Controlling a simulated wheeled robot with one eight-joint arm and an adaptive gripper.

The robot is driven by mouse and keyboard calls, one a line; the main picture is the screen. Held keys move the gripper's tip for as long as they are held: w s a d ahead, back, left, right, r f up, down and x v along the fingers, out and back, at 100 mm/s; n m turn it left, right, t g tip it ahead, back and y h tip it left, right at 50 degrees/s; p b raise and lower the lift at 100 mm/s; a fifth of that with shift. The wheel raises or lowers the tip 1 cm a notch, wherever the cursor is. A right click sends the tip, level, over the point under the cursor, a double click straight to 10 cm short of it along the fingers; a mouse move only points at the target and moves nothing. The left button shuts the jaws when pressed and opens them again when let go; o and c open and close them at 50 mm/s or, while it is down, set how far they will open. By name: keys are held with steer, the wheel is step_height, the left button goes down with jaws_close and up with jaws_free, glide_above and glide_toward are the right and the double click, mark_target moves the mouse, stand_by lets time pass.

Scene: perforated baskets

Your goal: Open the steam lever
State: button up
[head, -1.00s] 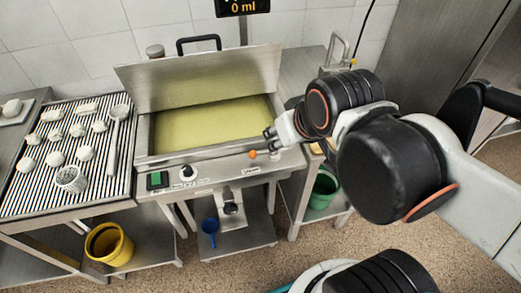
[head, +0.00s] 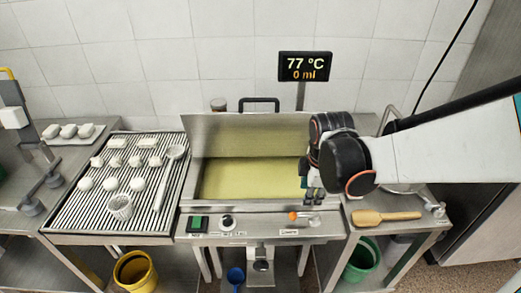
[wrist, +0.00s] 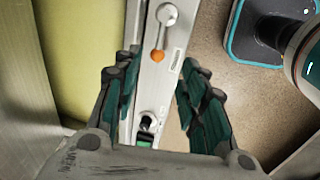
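The steam lever is a short metal arm with an orange knob (head: 293,216) on the vat's front panel, to the right of the dial. The knob points left, and its pivot is at the right. In the wrist view the orange knob (wrist: 157,57) lies between the fingers in the picture, with the round metal pivot at the top. My gripper (head: 314,195) is above and slightly right of the knob, near the vat's front edge. In the wrist view my gripper (wrist: 158,72) is open and empty, its fingers spread apart. Any contact with the lever cannot be told.
The vat (head: 240,208) holds yellowish liquid, its lid raised. A display (head: 305,67) reads 77 °C and 0 ml. A black dial (head: 227,221) is left of the lever. A wooden paddle (head: 385,217) lies on the right table. A ribbed draining table (head: 75,205) is at left.

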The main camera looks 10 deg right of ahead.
mark_target(303, 215)
steer(key=shift+n, duration=0.3)
steer(key=b+x, duration=0.5)
steer(key=x, duration=0.9)
steer(key=shift+f, duration=0.2)
steer(key=shift+c, duration=0.5)
steer(key=shift+d, duration=0.15)
jaws_close()
